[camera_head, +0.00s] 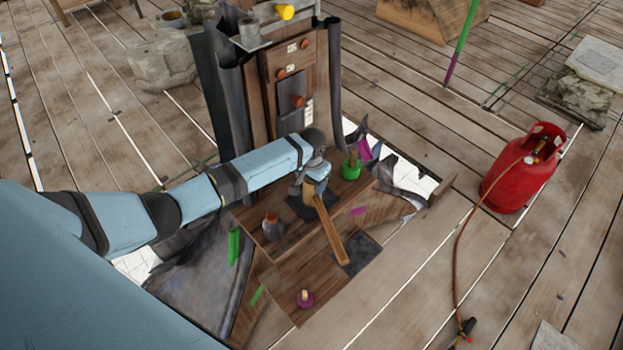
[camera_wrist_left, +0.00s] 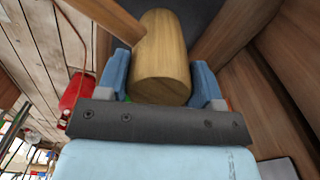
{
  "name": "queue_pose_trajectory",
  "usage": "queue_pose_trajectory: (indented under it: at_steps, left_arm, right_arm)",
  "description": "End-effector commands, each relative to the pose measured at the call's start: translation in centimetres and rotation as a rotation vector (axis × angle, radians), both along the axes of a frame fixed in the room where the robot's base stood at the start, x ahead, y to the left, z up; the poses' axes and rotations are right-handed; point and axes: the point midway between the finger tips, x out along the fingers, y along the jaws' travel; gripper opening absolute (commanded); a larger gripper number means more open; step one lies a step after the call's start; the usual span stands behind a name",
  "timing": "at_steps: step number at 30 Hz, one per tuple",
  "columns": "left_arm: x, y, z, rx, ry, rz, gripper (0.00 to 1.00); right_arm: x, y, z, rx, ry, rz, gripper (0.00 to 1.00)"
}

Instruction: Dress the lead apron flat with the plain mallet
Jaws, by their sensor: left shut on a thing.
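The plain mallet (camera_head: 331,228) has a pale wooden head and a straight handle. My left gripper (camera_head: 314,178) is shut on its head, above the wooden steps at the foot of the post. In the left wrist view the rounded mallet head (camera_wrist_left: 162,55) sits between the two blue fingers of my gripper (camera_wrist_left: 162,82). The handle points down and right in the head view. A dark grey sheet (camera_head: 300,208), perhaps the lead apron, lies partly hidden under the mallet and gripper. I cannot tell whether the mallet touches it. My right gripper is out of view.
A dark square (camera_head: 357,254) lies on the lower boards. A green-based peg (camera_head: 351,168), a purple-based peg (camera_head: 305,298) and a small pot (camera_head: 272,226) stand nearby. A red gas bottle (camera_head: 520,172) with a hose stands right. The plank floor between is mostly clear.

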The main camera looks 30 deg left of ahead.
Motion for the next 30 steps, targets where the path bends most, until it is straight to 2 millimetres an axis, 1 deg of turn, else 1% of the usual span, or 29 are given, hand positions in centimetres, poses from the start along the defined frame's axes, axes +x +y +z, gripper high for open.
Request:
queue_pose_trajectory:
  at_steps: [12, 14, 20, 21, 25, 30]
  left_arm:
    - [0.1, 0.0, 0.4, 0.0, -0.002, 0.0, 0.28]
    - [0.1, 0.0, 0.7, 0.0, -0.002, 0.0, 0.28]
    - [0.1, 0.0, 2.9, 0.0, -0.002, 0.001, 0.28]
    - [0.1, 0.0, 3.0, 0.0, -0.003, 0.001, 0.28]
    - [0.1, 0.0, 4.1, 0.0, -0.002, 0.001, 0.28]
    - [0.1, 0.0, 4.4, 0.0, -0.002, 0.001, 0.28]
  right_arm:
    - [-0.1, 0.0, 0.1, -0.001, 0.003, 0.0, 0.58]
    - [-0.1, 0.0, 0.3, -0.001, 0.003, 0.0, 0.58]
    - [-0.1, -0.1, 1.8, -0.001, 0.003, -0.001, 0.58]
    - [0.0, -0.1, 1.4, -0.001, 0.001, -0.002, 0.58]
    - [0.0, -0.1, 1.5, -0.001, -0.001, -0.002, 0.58]
    - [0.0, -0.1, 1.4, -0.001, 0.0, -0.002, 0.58]
